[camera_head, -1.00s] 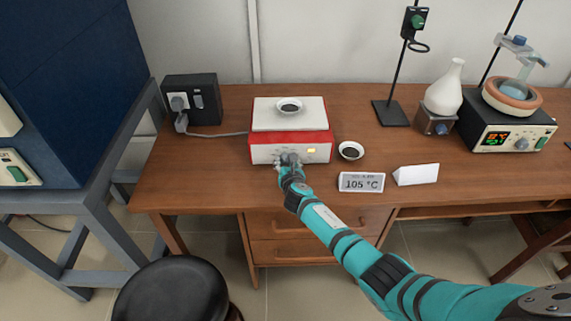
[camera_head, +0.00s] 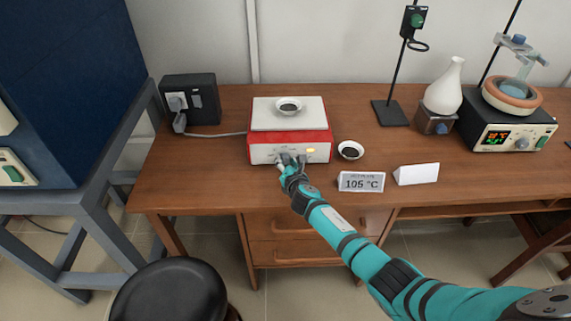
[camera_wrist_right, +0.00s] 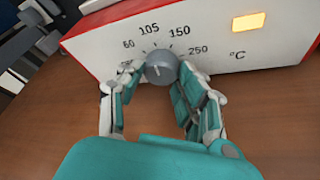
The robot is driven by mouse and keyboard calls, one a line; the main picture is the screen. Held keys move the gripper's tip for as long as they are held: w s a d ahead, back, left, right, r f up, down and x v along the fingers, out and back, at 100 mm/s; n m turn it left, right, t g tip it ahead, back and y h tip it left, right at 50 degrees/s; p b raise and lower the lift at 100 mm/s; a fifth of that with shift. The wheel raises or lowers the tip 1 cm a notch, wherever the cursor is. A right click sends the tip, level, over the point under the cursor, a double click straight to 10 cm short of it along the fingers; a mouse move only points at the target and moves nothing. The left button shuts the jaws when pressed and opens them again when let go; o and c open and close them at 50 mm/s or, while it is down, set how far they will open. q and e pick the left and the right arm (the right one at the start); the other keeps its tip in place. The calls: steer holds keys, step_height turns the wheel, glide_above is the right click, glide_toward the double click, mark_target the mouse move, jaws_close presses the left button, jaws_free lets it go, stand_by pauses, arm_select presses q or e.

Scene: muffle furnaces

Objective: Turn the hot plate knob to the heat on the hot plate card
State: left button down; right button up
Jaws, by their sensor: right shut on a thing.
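The red and white hot plate (camera_head: 262,148) stands on the bench. Its grey knob (camera_wrist_right: 162,67) shows in the right wrist view, below a dial marked 60, 105, 150 and 250 °C. A small pale mark shows on the knob's face; I cannot tell which number it points to. My right gripper (camera_wrist_right: 160,75) is shut on the knob, one finger on each side; in the head view it (camera_head: 291,163) hides the knob. My left gripper is not in view.
A small dish (camera_head: 289,106) with dark contents sits on the hot plate's top, and another dish (camera_head: 351,150) stands to its right. A blank white card (camera_head: 416,174) stands right of the hot plate card. A black stool (camera_head: 172,294) is in front of the bench.

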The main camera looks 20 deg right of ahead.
steer(key=o, duration=1.1)
steer(key=shift+o, duration=0.2)
